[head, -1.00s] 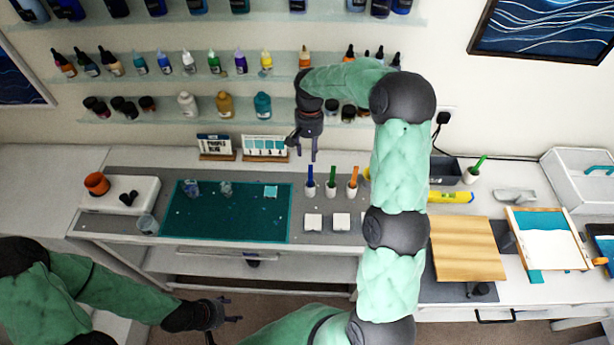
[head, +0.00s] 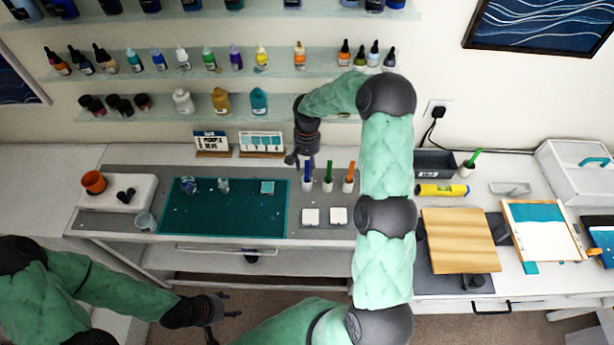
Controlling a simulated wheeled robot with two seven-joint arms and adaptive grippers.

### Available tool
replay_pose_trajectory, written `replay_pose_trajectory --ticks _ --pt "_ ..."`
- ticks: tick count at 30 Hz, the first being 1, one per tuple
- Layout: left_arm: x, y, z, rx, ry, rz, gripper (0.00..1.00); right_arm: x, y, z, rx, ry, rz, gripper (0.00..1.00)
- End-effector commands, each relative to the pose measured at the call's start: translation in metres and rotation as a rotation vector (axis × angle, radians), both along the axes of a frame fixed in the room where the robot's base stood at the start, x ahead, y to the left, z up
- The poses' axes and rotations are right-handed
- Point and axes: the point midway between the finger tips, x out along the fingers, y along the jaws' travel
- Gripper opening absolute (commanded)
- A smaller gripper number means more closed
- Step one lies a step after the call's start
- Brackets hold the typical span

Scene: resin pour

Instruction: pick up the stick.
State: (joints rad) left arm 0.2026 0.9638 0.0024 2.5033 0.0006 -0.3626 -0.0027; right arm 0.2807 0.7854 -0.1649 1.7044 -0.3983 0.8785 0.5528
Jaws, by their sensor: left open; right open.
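Which one is the task's stick, I cannot tell. My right gripper (head: 299,161) is open and empty, pointing down just left of the blue stick's top; whether they touch is unclear. My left gripper (head: 233,306) is open and empty, low in front of the table.
A teal mat (head: 230,212) lies left of the cups. White tiles (head: 311,216) lie in front of them. An orange cup (head: 94,182) stands far left. A wooden board (head: 458,240) and a yellow level (head: 441,190) lie right of my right arm. Bottle shelves hang behind.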

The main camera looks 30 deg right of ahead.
Motion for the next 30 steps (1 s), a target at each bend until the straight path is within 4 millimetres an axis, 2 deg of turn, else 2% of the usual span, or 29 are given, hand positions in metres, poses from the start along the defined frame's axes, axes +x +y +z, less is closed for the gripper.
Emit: replay_pose_trajectory --ticks 2,6,7,16,20,23,30 --pt "0.0 0.0 0.0 0.0 0.0 0.0 0.58 0.0 0.0 0.0 0.0 0.0 0.0 0.44" --pt "0.0 0.0 0.0 0.0 0.0 0.0 0.58 0.0 0.0 0.0 0.0 0.0 0.0 0.04" --pt "0.0 0.0 0.0 0.0 0.0 0.0 0.58 0.0 0.0 0.0 0.0 0.0 0.0 0.0" --pt "0.0 0.0 0.0 0.0 0.0 0.0 0.58 0.0 0.0 0.001 0.0 0.0 0.0 0.0" --pt "0.0 0.0 0.0 0.0 0.0 0.0 0.58 0.001 0.0 0.007 -0.001 -0.002 0.0 0.0" --pt "0.0 0.0 -0.001 0.0 0.0 0.0 0.58 0.001 0.0 0.02 -0.001 -0.004 0.0 0.0" --pt "0.0 0.0 -0.002 0.0 0.0 0.0 0.58 0.001 0.0 0.065 0.0 -0.004 0.0 0.0"
